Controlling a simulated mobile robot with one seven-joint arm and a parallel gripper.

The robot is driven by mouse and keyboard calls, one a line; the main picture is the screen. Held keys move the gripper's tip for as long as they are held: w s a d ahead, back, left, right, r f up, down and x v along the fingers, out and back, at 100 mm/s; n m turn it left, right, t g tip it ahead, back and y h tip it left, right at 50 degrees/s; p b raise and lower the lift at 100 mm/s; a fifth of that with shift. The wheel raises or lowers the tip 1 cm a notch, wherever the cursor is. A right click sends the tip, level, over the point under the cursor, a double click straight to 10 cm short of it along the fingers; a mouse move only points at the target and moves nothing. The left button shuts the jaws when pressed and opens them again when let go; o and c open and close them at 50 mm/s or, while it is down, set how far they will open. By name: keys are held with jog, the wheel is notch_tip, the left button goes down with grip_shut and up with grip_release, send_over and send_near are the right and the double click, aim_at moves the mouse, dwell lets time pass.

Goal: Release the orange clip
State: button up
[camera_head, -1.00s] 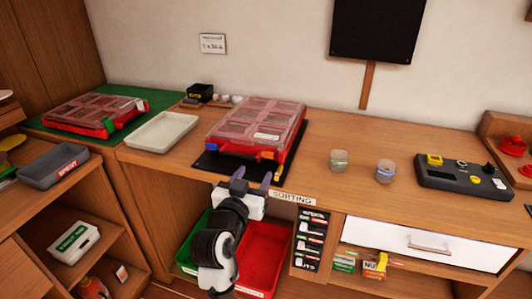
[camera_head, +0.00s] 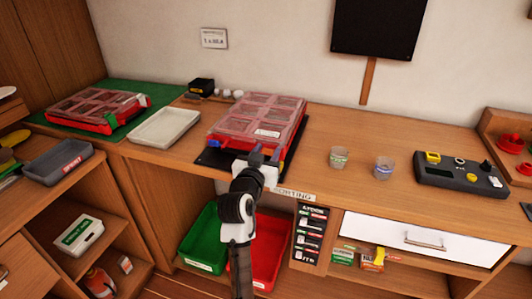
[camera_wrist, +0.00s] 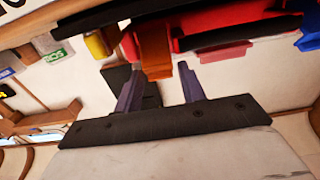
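The red case with a clear compartment lid (camera_head: 268,106) lies on a dark mat on the counter, its lid down. In the wrist view, the orange clip (camera_wrist: 155,52) hangs on the front of the red case body (camera_wrist: 225,22). My gripper (camera_wrist: 162,80) is open and empty, its two dark fingers apart. The left fingertip is close beside the orange clip; I cannot tell whether it touches. A blue clip (camera_wrist: 308,38) shows at the right edge. In the head view my gripper (camera_head: 264,152) is at the case's front edge and hides the orange clip.
A grey-white tray (camera_head: 164,128) stands left of the case, and another red case (camera_head: 97,110) lies on a green mat farther left. Two small jars (camera_head: 339,158) and a dark control box (camera_head: 461,174) stand right. Green and red bins (camera_head: 205,240) sit below the counter.

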jog(key=c, duration=0.6)
jog(key=f+b, duration=0.1)
jog(key=b, duration=0.2)
jog(key=shift+s+t+b, duration=0.15)
jog(key=shift+t+b, duration=0.15)
jog(key=shift+b, duration=0.05)
jog(key=shift+c, duration=0.2)
jog(key=b, duration=0.2)
jog(key=shift+s+a+t+b, duration=0.1)
jog(key=shift+t+b, duration=0.2)
jog(key=shift+t, duration=0.1)
jog(key=shift+r, duration=0.15)
jog(key=o, duration=1)
jog(key=b+v, duration=0.3)
jog(key=v, duration=1.1)
jog(key=shift+a, duration=0.15)
